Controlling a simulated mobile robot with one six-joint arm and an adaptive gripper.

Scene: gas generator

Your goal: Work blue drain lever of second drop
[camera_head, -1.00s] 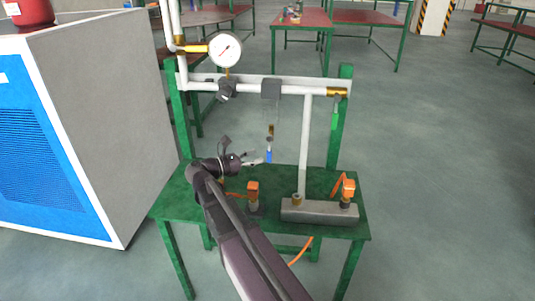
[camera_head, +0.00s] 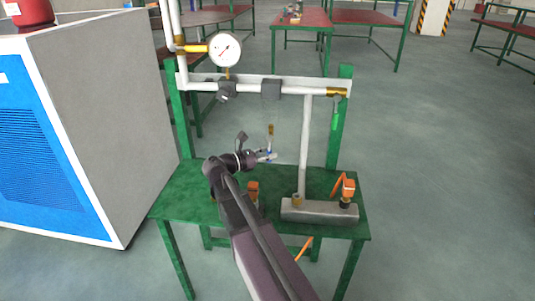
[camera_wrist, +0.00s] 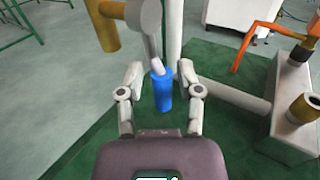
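The blue lever (camera_wrist: 162,92) sits between the two fingers of my gripper (camera_wrist: 161,76) in the wrist view, below a light grey stem. The fingers are apart, one on each side of the blue sleeve; small gaps seem to remain, though contact on the right is hard to judge. In the head view my gripper (camera_head: 269,156) is just above the green table, at the blue part (camera_head: 268,153) below a brass fitting (camera_head: 271,130). The fitting is below the dark grey block (camera_head: 271,89) on the horizontal pipe.
The green table (camera_head: 183,203) carries a grey manifold (camera_head: 318,211) with an orange-topped valve (camera_head: 348,187) on the right. A white vertical pipe (camera_head: 305,145) rises close right of my gripper. A pressure gauge (camera_head: 225,49) is above left. A blue-and-grey cabinet (camera_head: 112,120) stands left.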

